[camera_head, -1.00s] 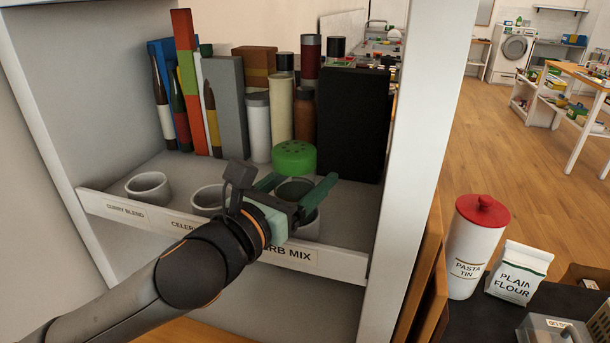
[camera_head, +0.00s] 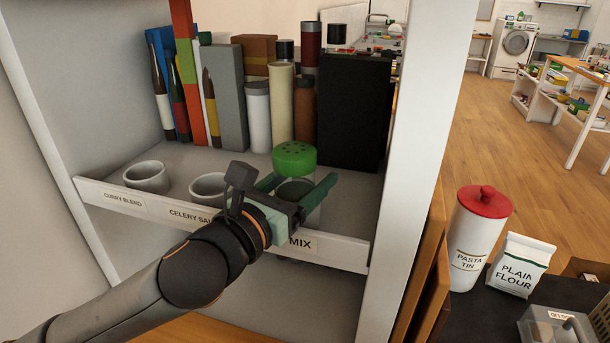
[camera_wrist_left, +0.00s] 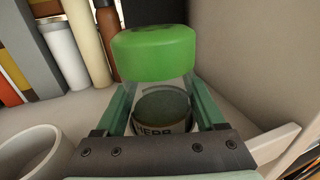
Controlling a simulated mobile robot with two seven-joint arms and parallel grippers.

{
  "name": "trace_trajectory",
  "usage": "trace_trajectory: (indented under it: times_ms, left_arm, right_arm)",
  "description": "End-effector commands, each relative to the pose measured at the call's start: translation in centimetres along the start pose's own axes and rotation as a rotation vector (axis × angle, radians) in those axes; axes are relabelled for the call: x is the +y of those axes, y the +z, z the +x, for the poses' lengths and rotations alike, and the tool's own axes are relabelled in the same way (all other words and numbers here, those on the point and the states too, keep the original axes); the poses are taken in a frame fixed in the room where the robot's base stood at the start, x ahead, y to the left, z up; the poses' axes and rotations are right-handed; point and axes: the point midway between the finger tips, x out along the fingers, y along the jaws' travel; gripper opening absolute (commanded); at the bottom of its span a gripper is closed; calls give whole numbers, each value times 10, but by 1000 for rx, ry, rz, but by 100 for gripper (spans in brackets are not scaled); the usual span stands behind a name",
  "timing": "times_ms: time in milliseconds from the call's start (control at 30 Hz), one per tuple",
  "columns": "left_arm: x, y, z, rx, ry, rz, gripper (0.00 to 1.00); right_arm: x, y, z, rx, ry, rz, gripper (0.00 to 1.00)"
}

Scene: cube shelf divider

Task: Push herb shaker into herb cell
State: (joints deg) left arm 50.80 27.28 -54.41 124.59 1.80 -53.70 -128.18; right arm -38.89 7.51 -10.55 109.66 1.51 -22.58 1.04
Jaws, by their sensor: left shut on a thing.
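The herb shaker has a green lid (camera_head: 294,157), a clear body and dark green contents. In the left wrist view the lid (camera_wrist_left: 153,54) stands above a label reading "HERB" (camera_wrist_left: 165,129). My left gripper (camera_head: 308,182) is shut on the shaker's body, with one finger on each side. It is over the right end of the shelf's front lip (camera_head: 335,251), at the label ending in "MIX" (camera_head: 301,243). The gripper and shaker hide most of the herb cell, so I cannot tell whether the shaker's base is inside it. My right gripper is not in view.
Grey ring cells for curry blend (camera_head: 147,178) and celery (camera_head: 208,187) stand to the left. Behind are bottles, a white canister (camera_head: 257,115) and a black box (camera_head: 354,112). The shelf's white side post (camera_head: 417,130) is close on the right.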

Motion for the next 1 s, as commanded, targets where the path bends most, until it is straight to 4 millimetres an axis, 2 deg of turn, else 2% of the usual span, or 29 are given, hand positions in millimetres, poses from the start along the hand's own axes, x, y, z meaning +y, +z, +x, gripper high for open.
trace_trajectory:
  times_ms: [267, 300, 500, 767, 1000]
  left_arm:
    - [0, -7, 0, 0, -1, -1, 8]
    - [0, -6, 0, -1, -1, -1, 76]
    - [0, -6, 0, 0, 0, -1, 98]
    - [0, -6, -1, 1, 0, -1, 100]
    - [0, -5, -21, 2, 1, 2, 100]
  right_arm:
    - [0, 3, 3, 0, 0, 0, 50]
    - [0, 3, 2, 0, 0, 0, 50]
    - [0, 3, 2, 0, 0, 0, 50]
    - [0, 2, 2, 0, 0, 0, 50]
    - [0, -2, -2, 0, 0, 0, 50]
